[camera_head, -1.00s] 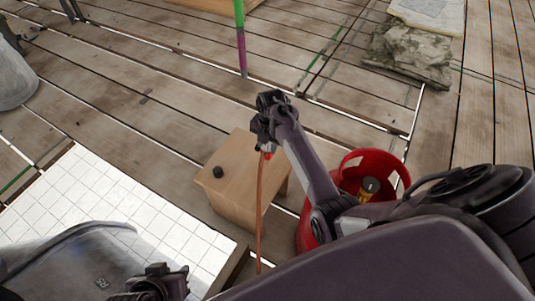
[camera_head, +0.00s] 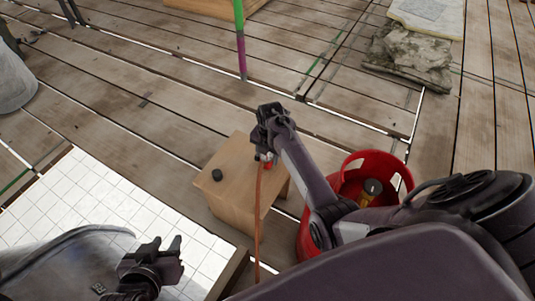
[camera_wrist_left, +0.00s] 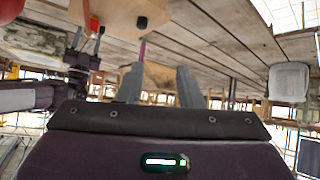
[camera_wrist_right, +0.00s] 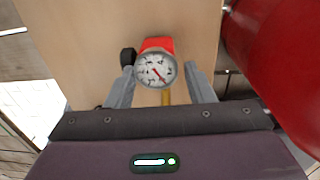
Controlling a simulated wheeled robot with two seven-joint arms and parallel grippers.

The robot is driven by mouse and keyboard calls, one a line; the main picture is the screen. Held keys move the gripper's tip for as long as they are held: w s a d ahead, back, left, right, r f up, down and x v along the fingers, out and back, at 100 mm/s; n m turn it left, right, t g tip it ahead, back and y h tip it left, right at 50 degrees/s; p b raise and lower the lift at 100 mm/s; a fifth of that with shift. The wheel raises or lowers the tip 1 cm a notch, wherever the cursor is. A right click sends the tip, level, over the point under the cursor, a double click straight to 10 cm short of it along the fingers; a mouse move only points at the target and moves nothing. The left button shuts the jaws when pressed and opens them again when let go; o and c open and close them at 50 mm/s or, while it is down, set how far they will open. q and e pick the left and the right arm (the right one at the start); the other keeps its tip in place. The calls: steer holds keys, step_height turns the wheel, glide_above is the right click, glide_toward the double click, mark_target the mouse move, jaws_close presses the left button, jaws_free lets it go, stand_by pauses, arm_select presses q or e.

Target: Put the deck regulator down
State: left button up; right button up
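The deck regulator, a red body with a round white gauge (camera_wrist_right: 155,70), is at the wooden box (camera_head: 228,205). Its red part (camera_head: 267,165) shows just under my right gripper in the head view, with an orange hose hanging down the box's side. My right gripper (camera_wrist_right: 160,85) has its fingers apart on either side of the gauge, with a visible gap on the right; it also shows above the box in the head view (camera_head: 265,157). Whether the regulator rests fully on the box is hard to tell. My left gripper (camera_head: 172,245) is open and empty, over the white tiled area.
A small black knob (camera_head: 217,174) sits on the box top. A red gas cylinder (camera_head: 310,235) with a collar stands right of the box. A green and purple pole (camera_head: 240,40) and stacked slabs (camera_head: 408,58) are farther back on the plank deck.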

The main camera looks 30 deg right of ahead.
mark_target(267, 157)
steer(key=shift+o, duration=0.6)
steer(key=shift+r, duration=0.2)
step_height(267, 157, up, 3)
steer(key=shift+s+d+p, duration=0.1)
steer(key=shift+p, duration=0.65)
step_height(267, 157, up, 8)
steer(key=p, duration=0.3)
steer(key=s+a+f+m+t+h, duration=0.1)
steer(key=s+a+f+m, duration=0.15)
steer(key=s+m, duration=0.3)
steer(key=s+a+f+m+t, duration=0.1)
steer(key=s+a+f+m, duration=0.1)
steer(key=s+a+m, duration=0.3)
arm_select(q)
steer(key=s+a+f+g+y, duration=0.2)
steer(key=s+a+f+g, duration=0.2)
steer(key=s+a+g, duration=0.1)
steer(key=shift+s+a+n+y, duration=0.15)
steer(key=shift+s+n+y, duration=0.2)
steer(key=shift+s, duration=0.45)
arm_select(e)
steer(key=s+a+r+m+y, duration=0.1)
steer(key=s+a+r+m, duration=0.1)
steer(key=s+a+m, duration=0.2)
steer(key=s+a+r+m+t+y, duration=0.1)
steer(key=s+a+m, duration=0.4)
steer(key=s, duration=0.6)
steer(key=shift+s+a+r+y, duration=0.15)
steer(key=shift+a+r+y, duration=0.15)
steer(key=shift+a+r, duration=0.3)
